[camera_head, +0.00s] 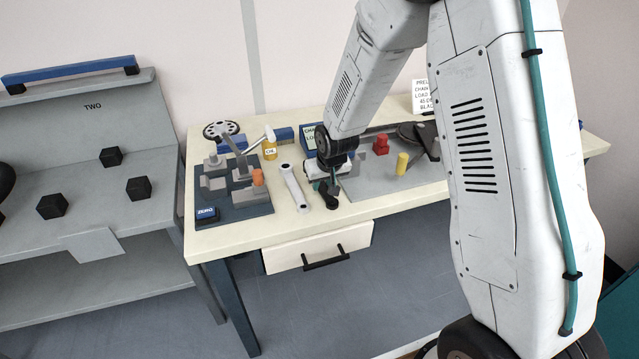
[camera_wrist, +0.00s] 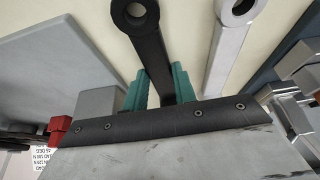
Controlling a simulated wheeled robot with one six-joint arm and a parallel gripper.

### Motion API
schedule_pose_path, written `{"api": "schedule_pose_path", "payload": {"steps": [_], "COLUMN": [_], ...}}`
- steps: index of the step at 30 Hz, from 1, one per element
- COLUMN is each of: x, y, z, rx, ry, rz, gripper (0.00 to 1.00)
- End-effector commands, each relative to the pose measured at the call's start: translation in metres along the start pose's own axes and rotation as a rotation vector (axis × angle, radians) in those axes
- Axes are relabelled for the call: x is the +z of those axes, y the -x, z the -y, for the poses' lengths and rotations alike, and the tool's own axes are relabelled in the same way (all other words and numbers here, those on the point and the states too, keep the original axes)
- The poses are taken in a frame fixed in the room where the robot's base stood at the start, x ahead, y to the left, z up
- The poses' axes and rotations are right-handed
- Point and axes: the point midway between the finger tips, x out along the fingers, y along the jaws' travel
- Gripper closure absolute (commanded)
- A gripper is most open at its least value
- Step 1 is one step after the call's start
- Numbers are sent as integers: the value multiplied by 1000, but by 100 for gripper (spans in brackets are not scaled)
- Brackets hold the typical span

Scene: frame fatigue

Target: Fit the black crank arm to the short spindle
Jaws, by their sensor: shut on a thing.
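My gripper (camera_head: 328,184) is over the front of the workbench and shut on the black crank arm (camera_head: 331,201). In the wrist view the teal fingers of my gripper (camera_wrist: 161,84) clasp the bar of the black crank arm (camera_wrist: 152,45) from both sides. Its ring end, with a round hole, points away from the fingers. A dark blue-grey fixture plate (camera_head: 237,214) with grey blocks stands at the bench's left end. I cannot tell which part there, if any, is the short spindle.
A silver crank arm (camera_head: 293,186) lies left of my gripper and also shows in the wrist view (camera_wrist: 228,52). An orange-capped post (camera_head: 258,177) rises at the fixture. A yellow cylinder (camera_head: 402,163) and a red part (camera_head: 381,144) stand on the grey mat at right.

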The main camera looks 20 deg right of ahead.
Motion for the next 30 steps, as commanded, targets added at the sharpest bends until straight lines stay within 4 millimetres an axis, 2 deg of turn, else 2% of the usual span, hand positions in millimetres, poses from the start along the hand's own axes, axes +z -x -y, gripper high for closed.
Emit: {"api": "schedule_pose_path", "payload": {"steps": [8, 17, 30], "x": [-2, -16, 83], "y": [4, 36, 85], "z": [0, 0, -2], "rx": [0, -1, -1], "ry": [0, 0, 0], "rz": [-2, -4, 0], "gripper": [100, 100, 100]}}
